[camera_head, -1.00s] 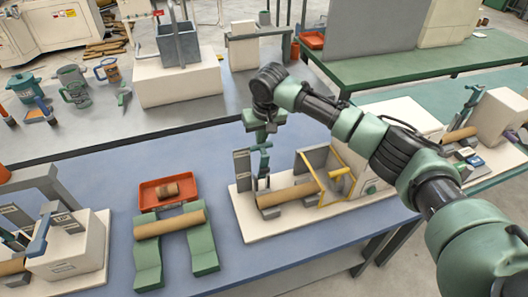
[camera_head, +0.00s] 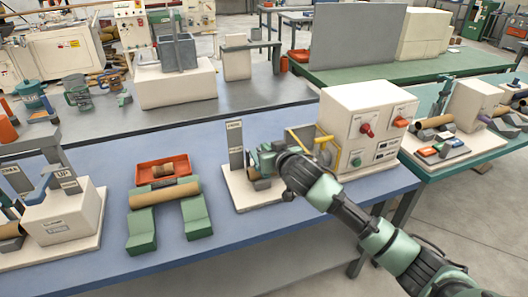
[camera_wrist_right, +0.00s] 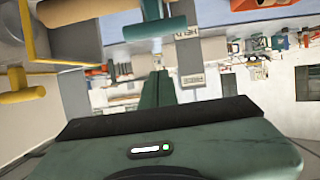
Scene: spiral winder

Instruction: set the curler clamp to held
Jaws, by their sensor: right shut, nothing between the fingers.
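The spiral winder stands on a white base plate (camera_head: 231,192) on the blue table. Its grey labelled post (camera_head: 236,146) rises behind my right gripper (camera_head: 256,163), which is low over the left end of the base. In the right wrist view the shut, empty green fingers (camera_wrist_right: 155,95) point at a teal bar (camera_wrist_right: 150,28), apparently the curler clamp's handle. I cannot tell whether they touch. A label plate beside it (camera_wrist_right: 191,47) seems to read HELD, upside down. The brown tube (camera_wrist_right: 60,6) is mostly hidden in the head view. My left gripper is out of view.
A yellow frame (camera_head: 333,147) and a white control box (camera_head: 366,118) with red and green controls stand right of the gripper. Left are a green stand with a brown roll (camera_head: 165,193) and an orange tray (camera_head: 150,166). The table's front is clear.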

